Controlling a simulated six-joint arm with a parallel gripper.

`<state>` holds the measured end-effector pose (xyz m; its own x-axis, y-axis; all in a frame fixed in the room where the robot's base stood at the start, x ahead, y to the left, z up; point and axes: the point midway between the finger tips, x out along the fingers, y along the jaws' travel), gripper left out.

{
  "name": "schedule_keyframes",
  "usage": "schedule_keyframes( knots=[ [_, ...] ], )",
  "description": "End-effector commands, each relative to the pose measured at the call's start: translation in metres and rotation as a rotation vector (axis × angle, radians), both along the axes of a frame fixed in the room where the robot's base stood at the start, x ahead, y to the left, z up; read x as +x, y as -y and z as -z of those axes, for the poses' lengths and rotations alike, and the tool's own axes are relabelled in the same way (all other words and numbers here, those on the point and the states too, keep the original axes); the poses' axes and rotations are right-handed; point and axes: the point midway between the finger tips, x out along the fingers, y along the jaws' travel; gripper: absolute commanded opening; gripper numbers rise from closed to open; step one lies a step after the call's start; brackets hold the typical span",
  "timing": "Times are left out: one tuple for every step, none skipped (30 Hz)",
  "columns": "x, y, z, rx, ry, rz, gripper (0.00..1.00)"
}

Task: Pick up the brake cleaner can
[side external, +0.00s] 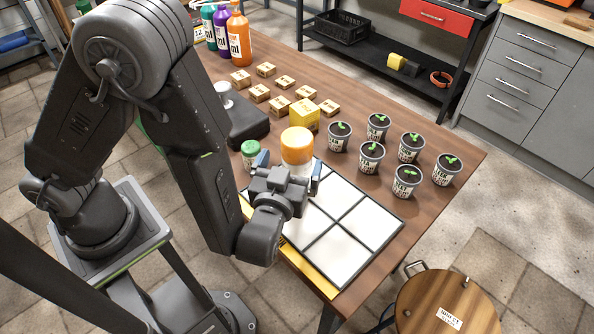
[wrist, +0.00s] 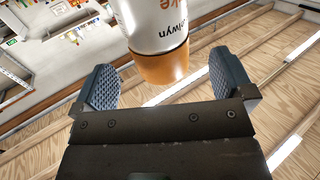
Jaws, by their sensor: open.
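The brake cleaner can (side external: 297,146) stands upright near the far corner of the white panelled board, its orange top showing and its lower body mostly hidden by my gripper. My gripper (side external: 289,168) is open, with one blue finger on each side of the can. In the wrist view the white can (wrist: 155,22), with an orange band at its lower end in the picture, shows between and beyond the two spread fingers. I see gaps on both sides of it there. Where its base rests is hidden.
A small green-capped jar (side external: 250,152) stands close left of my gripper. A yellow box (side external: 304,115) stands just behind the can. Several potted seedlings (side external: 371,157) stand to the right. The white panelled board (side external: 345,230) in front is bare. Small wooden blocks (side external: 279,105) lie farther back.

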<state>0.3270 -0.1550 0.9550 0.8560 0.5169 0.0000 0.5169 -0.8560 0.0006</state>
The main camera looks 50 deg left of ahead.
Motion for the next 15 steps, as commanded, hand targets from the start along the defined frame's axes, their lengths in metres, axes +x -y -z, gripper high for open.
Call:
schedule_keyframes(
  knots=[
    [0.004,-0.003,0.0,0.0,0.0,-0.003,1.0],
    [0.007,-0.005,0.0,0.0,0.0,-0.004,1.0],
    [0.01,-0.006,0.0,0.0,0.0,-0.003,1.0],
    [0.013,-0.009,0.0,0.0,0.0,-0.005,1.0],
    [0.017,-0.011,0.0,0.0,0.0,-0.004,1.0],
    [0.022,-0.014,0.0,0.0,0.0,-0.006,1.0],
    [0.026,-0.017,0.0,0.0,0.0,-0.005,1.0],
    [0.03,-0.019,0.0,0.0,0.0,-0.005,1.0],
    [0.034,-0.021,0.0,-0.001,-0.001,-0.005,1.0],
    [0.037,-0.023,0.0,-0.001,-0.001,-0.004,1.0],
    [0.039,-0.024,0.0,-0.001,-0.001,-0.003,1.0],
    [0.042,-0.026,0.0,-0.001,-0.001,-0.003,1.0],
    [0.043,-0.026,0.0,-0.001,-0.001,-0.001,1.0],
    [0.044,-0.026,0.0,-0.001,-0.001,0.0,1.0],
    [0.045,-0.027,0.0,0.0,-0.001,0.001,1.0]
  ],
)
